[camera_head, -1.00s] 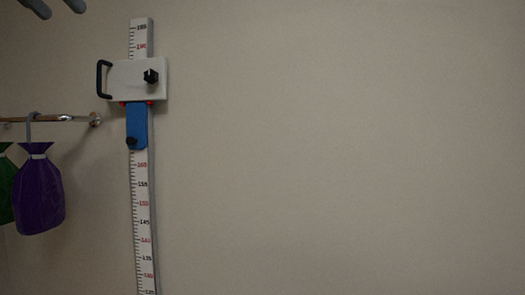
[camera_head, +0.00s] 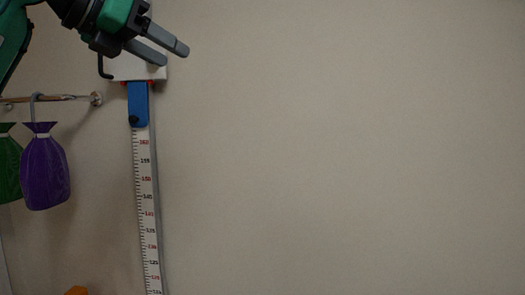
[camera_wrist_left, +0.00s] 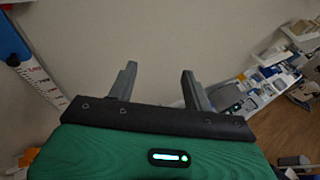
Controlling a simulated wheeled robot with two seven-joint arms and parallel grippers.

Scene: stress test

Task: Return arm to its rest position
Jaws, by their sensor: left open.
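My left gripper (camera_head: 166,50) comes in from the upper left of the head view, with its two grey fingers apart and nothing between them. It overlaps the white head plate of the height gauge, so the plate is partly hidden; I cannot tell whether they touch. My green left arm (camera_head: 12,38) shows at the left edge. My right gripper is not in view.
A wall height gauge has a white ruled strip (camera_head: 147,205) and a blue slider (camera_head: 138,104). Purple (camera_head: 45,172) and green (camera_head: 9,168) bags hang near a metal rail (camera_head: 60,99). Cluttered shelves (camera_wrist_left: 270,80) stand right in the wrist view. The wall right of the gauge is clear.

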